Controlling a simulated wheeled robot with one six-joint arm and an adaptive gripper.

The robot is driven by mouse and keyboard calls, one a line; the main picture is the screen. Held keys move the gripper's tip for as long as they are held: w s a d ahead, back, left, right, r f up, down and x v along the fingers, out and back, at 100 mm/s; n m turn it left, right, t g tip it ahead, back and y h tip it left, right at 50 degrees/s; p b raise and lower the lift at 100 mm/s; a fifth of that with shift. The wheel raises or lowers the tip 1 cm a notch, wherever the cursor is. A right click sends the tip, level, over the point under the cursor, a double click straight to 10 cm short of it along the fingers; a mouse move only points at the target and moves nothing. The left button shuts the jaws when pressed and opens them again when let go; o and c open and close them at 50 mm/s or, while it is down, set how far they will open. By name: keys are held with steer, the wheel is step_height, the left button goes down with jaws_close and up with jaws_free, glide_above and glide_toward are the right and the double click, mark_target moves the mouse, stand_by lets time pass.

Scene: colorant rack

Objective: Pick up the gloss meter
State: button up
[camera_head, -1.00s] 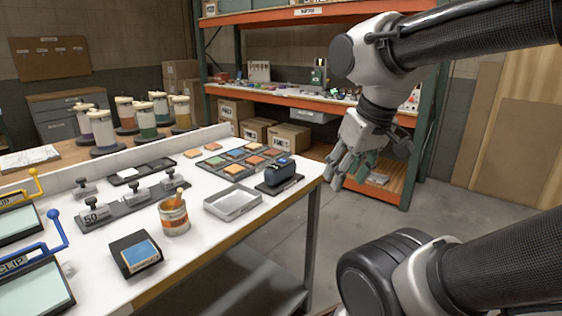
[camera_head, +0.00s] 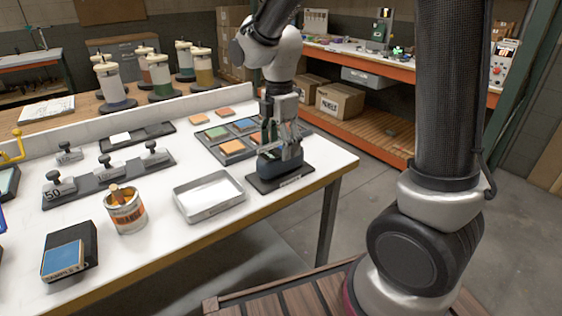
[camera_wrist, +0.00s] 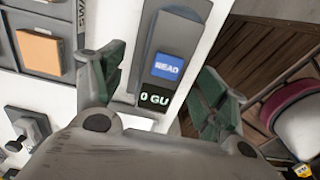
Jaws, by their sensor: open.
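The gloss meter (camera_head: 279,168) is a small dark device on a dark base plate (camera_head: 287,181) at the right end of the white table. In the wrist view, the gloss meter (camera_wrist: 176,24) shows a grey top, a blue READ button and a display reading 0 GU. My gripper (camera_head: 281,148) points down over it, fingers spread. In the wrist view my gripper (camera_wrist: 160,72) has one green-padded finger on each side of the meter, with white gaps visible. The upper part of the meter is partly hidden by the fingers in the head view.
A tray of colour swatches (camera_head: 232,147) lies just behind and left of the meter. The table's right edge is close by, with open floor beyond.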

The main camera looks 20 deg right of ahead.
mark_target(281, 161)
step_height(281, 161, down, 6)
steer(key=shift+s+d+r, duration=0.1)
steer(key=shift+s+r, duration=0.05)
steer(key=shift+r, duration=0.05)
steer(key=c, duration=1.4)
